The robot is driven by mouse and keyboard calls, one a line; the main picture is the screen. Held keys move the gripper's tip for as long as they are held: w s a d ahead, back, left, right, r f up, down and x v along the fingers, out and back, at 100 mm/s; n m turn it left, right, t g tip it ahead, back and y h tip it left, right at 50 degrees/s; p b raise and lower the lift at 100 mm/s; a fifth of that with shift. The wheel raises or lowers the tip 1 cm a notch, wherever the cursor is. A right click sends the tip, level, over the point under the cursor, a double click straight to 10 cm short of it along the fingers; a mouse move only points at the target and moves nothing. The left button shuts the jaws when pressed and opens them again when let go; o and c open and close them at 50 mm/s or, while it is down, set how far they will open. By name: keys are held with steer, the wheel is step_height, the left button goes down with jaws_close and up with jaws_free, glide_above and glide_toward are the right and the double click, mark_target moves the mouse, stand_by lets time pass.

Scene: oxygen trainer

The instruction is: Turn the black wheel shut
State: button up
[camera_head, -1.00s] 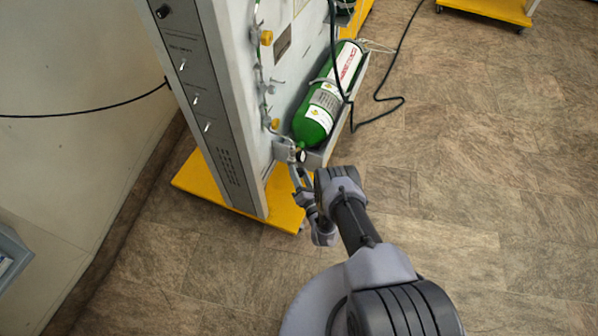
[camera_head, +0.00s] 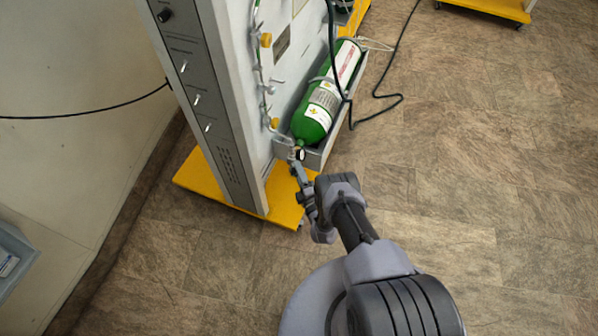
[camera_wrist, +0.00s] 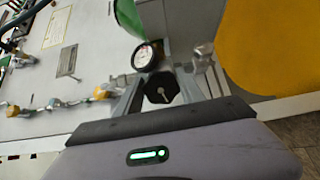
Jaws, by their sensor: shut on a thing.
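The black wheel (camera_wrist: 161,89) is at the middle of the wrist view, faceted, with a pale stem at its centre. My gripper (camera_wrist: 168,88) has one finger on each side of the wheel and is shut on it. In the head view my gripper (camera_head: 298,170) reaches the valve end of the green cylinder (camera_head: 318,113); the wheel is too small to tell apart there. A round pressure gauge (camera_wrist: 147,56) sits just beyond the wheel. The cylinder's green end (camera_wrist: 129,14) shows at the top of the wrist view.
The grey trainer panel (camera_head: 233,110) stands on a yellow base (camera_head: 222,190) left of my arm. Yellow-knobbed fittings (camera_head: 266,40) and pipes run along the panel. A black hose (camera_head: 383,97) loops onto the floor.

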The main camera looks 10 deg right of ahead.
steer(key=shift+w+r+m, duration=0.1)
steer(key=shift+w+m, duration=0.05)
steer(key=shift+m, duration=0.35)
steer(key=o, duration=1.4)
steer(key=shift+c, duration=0.2)
steer(key=s+d+b, duration=0.2)
steer(key=s+b, duration=0.1)
steer(key=s, duration=1.4)
steer(key=shift+s, duration=0.2)
